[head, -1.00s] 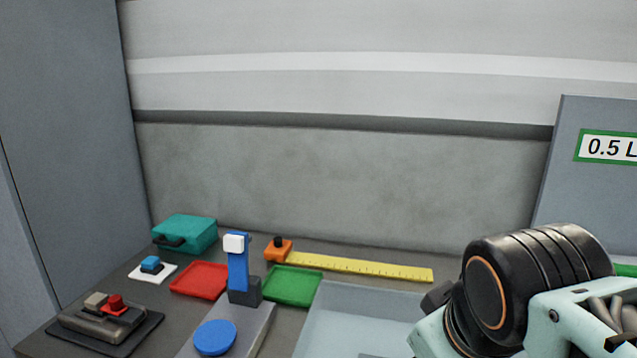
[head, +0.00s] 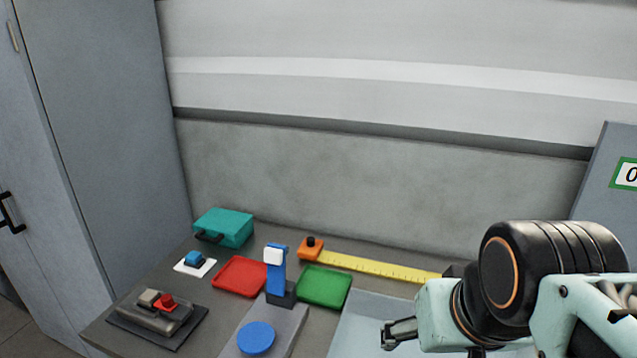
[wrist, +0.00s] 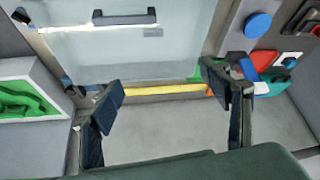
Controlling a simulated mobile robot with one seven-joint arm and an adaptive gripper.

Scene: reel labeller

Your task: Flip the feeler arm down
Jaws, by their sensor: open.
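The feeler arm (head: 276,272) is a blue upright bar with a white block at its top, rising from a dark base on a grey plate (head: 298,318). A blue disc (head: 256,338) lies on the same plate in front of it. In the wrist view the disc (wrist: 258,25) shows at the upper right, and a blue and white part beside the right finger may be the feeler arm, partly hidden. My gripper (wrist: 165,98) is open with nothing between its fingers. In the head view my gripper (head: 388,334) is right of the feeler arm and apart from it.
A red tray (head: 240,276) and a green tray (head: 324,287) flank the feeler arm. Behind lie a yellow ruler (head: 375,266) with an orange end and a teal case (head: 223,228). A blue button (head: 195,259) and a control box with a red button (head: 163,303) stand left. A pale translucent panel (head: 362,325) lies right.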

